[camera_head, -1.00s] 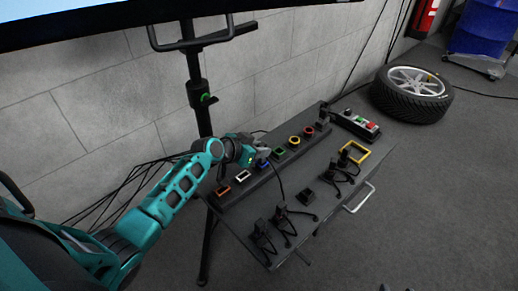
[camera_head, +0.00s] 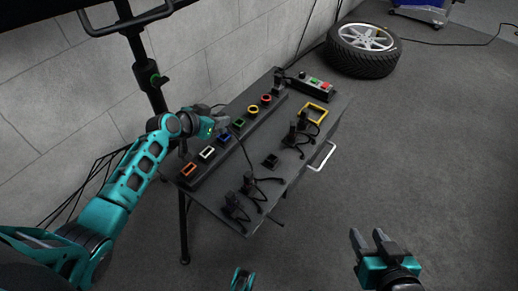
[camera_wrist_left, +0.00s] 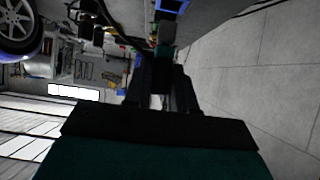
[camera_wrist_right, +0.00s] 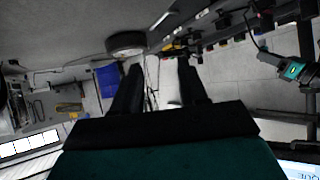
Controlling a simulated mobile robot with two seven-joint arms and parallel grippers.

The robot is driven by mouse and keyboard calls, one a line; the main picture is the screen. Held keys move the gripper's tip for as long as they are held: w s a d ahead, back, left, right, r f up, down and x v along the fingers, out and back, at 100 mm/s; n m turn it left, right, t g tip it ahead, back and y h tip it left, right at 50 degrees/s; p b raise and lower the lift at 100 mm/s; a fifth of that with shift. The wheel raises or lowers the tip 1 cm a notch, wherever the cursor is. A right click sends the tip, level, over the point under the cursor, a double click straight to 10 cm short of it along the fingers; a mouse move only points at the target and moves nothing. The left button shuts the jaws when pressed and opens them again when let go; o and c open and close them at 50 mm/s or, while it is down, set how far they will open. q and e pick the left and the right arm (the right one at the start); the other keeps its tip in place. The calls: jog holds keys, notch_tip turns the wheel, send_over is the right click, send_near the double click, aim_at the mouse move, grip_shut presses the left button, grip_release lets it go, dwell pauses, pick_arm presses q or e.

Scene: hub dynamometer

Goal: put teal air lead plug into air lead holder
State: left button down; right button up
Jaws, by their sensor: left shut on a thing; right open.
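My left gripper (camera_head: 222,122) is shut on a small teal plug (camera_wrist_left: 166,48), seen between the fingertips in the left wrist view. In the head view it hovers just behind the blue-framed socket (camera_head: 225,138) of the panel, and the fingers hide the plug. A thin dark lead hangs from there across the table. A small black block (camera_head: 270,160) without a plug lies mid-table, right of and below the gripper. It may be the air lead holder; I cannot tell surely. My right gripper (camera_head: 368,238) is open and empty over the floor, right of the table.
The raised strip bears orange, white, blue, green, yellow and red frames. Black plugs with leads stand at the table's front (camera_head: 248,182) and right (camera_head: 302,120). A yellow frame (camera_head: 313,112), a button box (camera_head: 315,84), a drawer handle (camera_head: 321,157) and a tyre (camera_head: 362,50) are around.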

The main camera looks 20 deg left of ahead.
dwell(0.4)
pick_arm(q)
jog(key=shift+d+r, duration=0.1)
jog(key=shift+d, duration=0.2)
jog(key=shift+d+p, duration=0.25)
jog(key=shift+p, duration=0.15)
jog(key=s+d+p, duration=0.1)
jog(key=d+p, duration=0.5)
jog(key=d, duration=0.8)
jog(key=shift+s+d, duration=0.25)
jog(key=shift+d, duration=0.15)
pick_arm(e)
jog(key=r, duration=0.1)
jog(key=d+r, duration=0.1)
jog(key=r, duration=0.2)
jog(key=shift+s+d+r, duration=0.15)
jog(key=shift+s+r, duration=0.15)
jog(key=shift+r, duration=0.05)
jog(key=shift+f, duration=0.1)
